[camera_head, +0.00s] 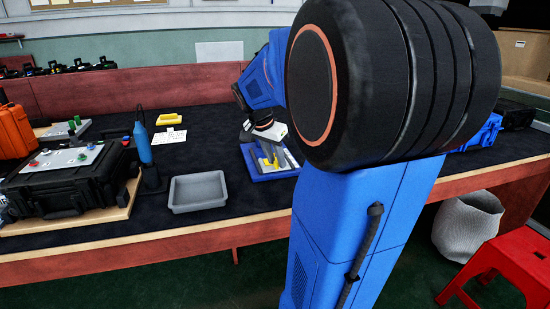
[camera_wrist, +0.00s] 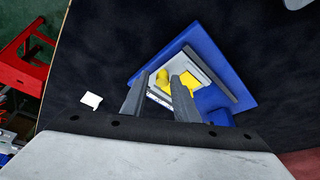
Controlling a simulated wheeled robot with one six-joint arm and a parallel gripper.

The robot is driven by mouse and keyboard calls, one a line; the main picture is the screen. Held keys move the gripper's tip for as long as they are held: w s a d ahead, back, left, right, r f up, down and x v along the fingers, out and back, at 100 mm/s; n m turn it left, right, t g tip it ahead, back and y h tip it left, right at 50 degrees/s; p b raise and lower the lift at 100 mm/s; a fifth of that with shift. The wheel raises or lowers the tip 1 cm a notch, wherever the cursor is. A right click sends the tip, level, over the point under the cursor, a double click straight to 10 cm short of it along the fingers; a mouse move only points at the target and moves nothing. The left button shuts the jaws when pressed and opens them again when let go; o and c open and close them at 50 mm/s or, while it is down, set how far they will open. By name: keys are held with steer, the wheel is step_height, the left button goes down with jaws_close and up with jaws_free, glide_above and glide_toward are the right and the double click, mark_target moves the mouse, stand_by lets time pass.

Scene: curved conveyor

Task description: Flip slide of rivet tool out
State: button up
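The likely rivet tool (camera_wrist: 229,67) is a blue, flat-based device with a grey bar, a silver-white plate (camera_wrist: 199,62) and yellow parts. In the head view it (camera_head: 256,176) lies on the dark bench top, left of my arm. I cannot tell for sure which part is its slide. My gripper (camera_wrist: 158,80) is over the tool, its two dark fingers apart. A rounded yellow part (camera_wrist: 162,77) shows between the fingertips, and another yellow part (camera_wrist: 190,82) shows beside the right finger. Contact cannot be made out. In the head view, my arm hides part of the tool's right side.
A grey tray (camera_head: 198,191) stands left of the tool. Farther left are a blue upright tool (camera_head: 143,144) in a stand and a black case (camera_head: 68,178) with a control panel. A yellow block (camera_head: 169,119) and white paper lie behind. A red stool (camera_head: 505,262) stands at right.

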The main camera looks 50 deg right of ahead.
steer(key=shift+o, duration=0.3)
steer(key=shift+r, duration=0.1)
steer(key=v, duration=1.7)
steer(key=shift+a, duration=0.15)
